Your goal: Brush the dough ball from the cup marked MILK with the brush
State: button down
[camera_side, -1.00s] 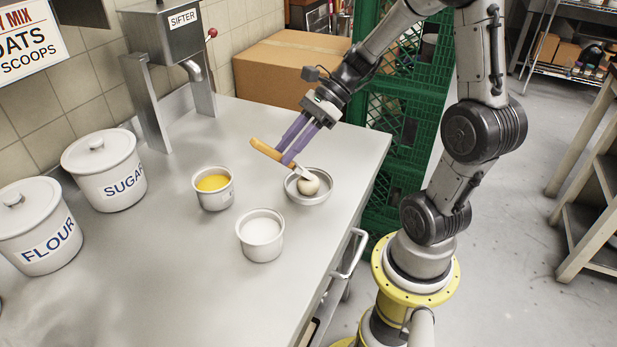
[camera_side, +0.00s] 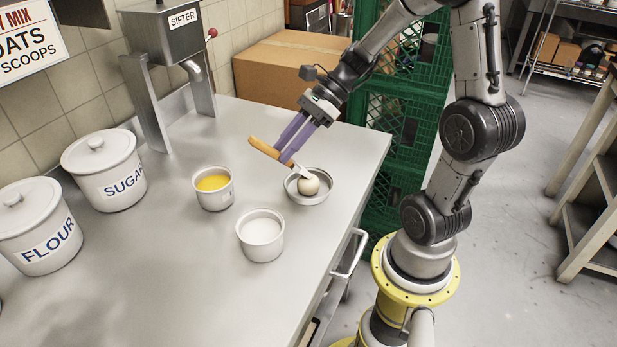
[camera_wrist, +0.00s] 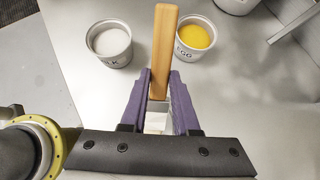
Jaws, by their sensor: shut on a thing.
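My gripper (camera_side: 285,151) is shut on the wooden handle of a brush (camera_side: 264,148), which is held tilted. The handle also shows in the wrist view (camera_wrist: 165,45), between the purple fingers. The brush's pale end points down at the cream dough ball (camera_side: 309,185), at or very near its top; I cannot tell if they touch. The ball sits in a shallow metal bowl (camera_side: 322,197). The cup of white liquid (camera_side: 261,236) stands nearer the side camera; its label, partly readable as MILK, shows in the wrist view (camera_wrist: 110,58). The cup of yellow liquid (camera_side: 214,188) is marked EGG in the wrist view (camera_wrist: 194,54).
White FLOUR (camera_side: 42,240) and SUGAR (camera_side: 110,183) canisters stand at the left. A metal sifter (camera_side: 170,45) stands at the back, with a cardboard box (camera_side: 285,70) and green crates (camera_side: 395,150) beyond the counter.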

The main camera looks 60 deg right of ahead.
jog(key=shift+s+a, duration=0.45)
jog(key=shift+s, duration=0.3)
jog(key=shift+w, duration=0.1)
jog(key=shift+w+d, duration=0.5)
jog(key=shift+w, duration=0.15)
jog(key=shift+s+a, duration=0.1)
jog(key=shift+s+a+f, duration=0.1)
jog(key=shift+s+a, duration=0.35)
jog(key=shift+s, duration=0.25)
jog(key=shift+w, duration=0.1)
